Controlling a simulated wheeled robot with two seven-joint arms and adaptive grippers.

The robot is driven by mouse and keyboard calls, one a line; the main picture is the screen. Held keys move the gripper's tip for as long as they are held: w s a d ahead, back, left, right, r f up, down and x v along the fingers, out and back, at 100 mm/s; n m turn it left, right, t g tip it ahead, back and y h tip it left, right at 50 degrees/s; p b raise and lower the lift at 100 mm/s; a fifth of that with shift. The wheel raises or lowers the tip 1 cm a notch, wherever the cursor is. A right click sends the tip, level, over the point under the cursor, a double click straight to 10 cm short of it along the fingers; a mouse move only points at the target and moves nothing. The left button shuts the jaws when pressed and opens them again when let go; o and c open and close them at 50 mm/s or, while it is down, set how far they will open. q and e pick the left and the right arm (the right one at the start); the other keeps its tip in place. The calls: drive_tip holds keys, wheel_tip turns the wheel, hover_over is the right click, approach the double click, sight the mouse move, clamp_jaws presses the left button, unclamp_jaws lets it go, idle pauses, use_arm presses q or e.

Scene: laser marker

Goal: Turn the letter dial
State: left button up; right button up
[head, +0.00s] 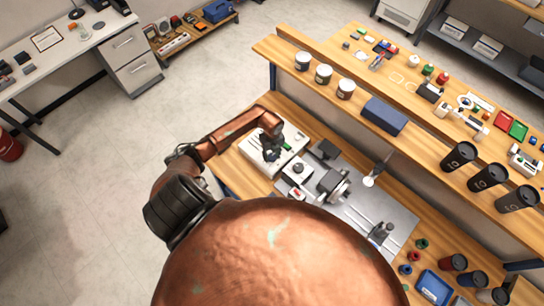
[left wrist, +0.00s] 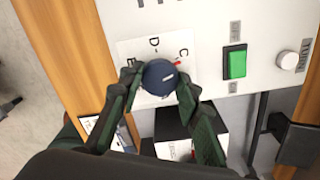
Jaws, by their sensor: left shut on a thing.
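The letter dial (left wrist: 160,76) is a dark blue round knob on a white label plate in the left wrist view. The letters C and D show beside it, with another partly covered by a finger. A red pointer mark shows at its upper right edge, just under the C. My left gripper (left wrist: 157,82) is shut on the dial, one finger on each side. In the head view my left gripper (head: 271,151) is over the white control panel (head: 256,168), and the dial is hidden there. My right gripper is not in view.
A green rocker switch (left wrist: 236,62) and a white knob (left wrist: 287,61) sit right of the dial. The marker's grey base plate (head: 352,215) lies right of the panel. A wooden shelf (head: 340,95) with cups and a blue box (head: 384,116) stands behind it.

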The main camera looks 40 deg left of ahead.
sight(272, 156)
use_arm(q)
drive_tip(key=m+b, duration=0.4)
drive_tip(key=m, duration=0.1)
drive_tip(key=shift+a+f+m, duration=0.1)
drive_tip(key=shift+m, duration=0.2)
drive_tip(key=m+b, duration=0.4)
drive_tip(key=m, duration=0.1)
drive_tip(key=shift+w+b, duration=0.1)
drive_tip(key=shift+b, duration=0.2)
drive_tip(key=m+b, duration=0.5)
drive_tip(key=m, duration=0.1)
drive_tip(key=shift+m+b, duration=0.3)
drive_tip(key=shift+b, duration=0.05)
drive_tip(key=shift+m+b, duration=1.75)
drive_tip(key=shift+m, duration=0.55)
drive_tip(key=o, duration=1.2)
drive_tip(key=shift+c, duration=0.2)
wheel_tip(272, 156, up, 12)
